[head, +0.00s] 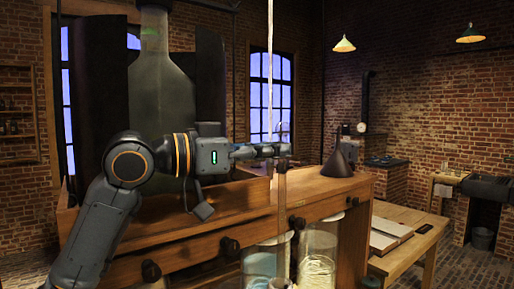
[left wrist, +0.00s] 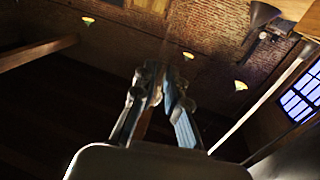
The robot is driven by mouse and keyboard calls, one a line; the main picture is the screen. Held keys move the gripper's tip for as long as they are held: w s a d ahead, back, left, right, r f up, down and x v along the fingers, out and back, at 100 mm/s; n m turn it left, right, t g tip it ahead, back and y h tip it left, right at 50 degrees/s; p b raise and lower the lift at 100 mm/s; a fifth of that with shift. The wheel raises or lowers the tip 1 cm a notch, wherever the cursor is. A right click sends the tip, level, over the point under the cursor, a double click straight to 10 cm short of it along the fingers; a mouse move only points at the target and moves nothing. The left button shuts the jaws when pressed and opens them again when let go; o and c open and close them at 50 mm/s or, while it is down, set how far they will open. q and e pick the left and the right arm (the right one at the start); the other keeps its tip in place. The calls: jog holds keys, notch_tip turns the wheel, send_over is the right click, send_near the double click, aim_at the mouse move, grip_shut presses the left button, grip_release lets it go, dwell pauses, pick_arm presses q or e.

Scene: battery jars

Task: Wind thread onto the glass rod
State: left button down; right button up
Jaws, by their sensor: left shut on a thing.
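My left gripper (head: 272,150) reaches in from the left above the wooden bench and is shut. A thin upright see-through rod (head: 282,205), apparently the glass rod, shows just below its fingertips, in front of the bench. In the left wrist view the fingers (left wrist: 165,80) are close together; what lies between them is dark and hard to make out. A pale upright strand (head: 270,65) runs from the top of the head view down to the gripper; I cannot tell whether it is thread. My right gripper is not in view.
A big green glass bottle (head: 160,90) stands behind my left arm. Glass jars (head: 317,255) stand low at the bench front. A dark funnel (head: 340,160) is on the bench top (head: 318,188). A side table (head: 412,222) with an open book is at right.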

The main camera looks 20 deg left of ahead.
pick_arm(q)
jog(key=s+d+p, duration=0.1)
jog(key=s+d, duration=1)
jog(key=d, duration=0.3)
jog(key=shift+p, duration=0.4)
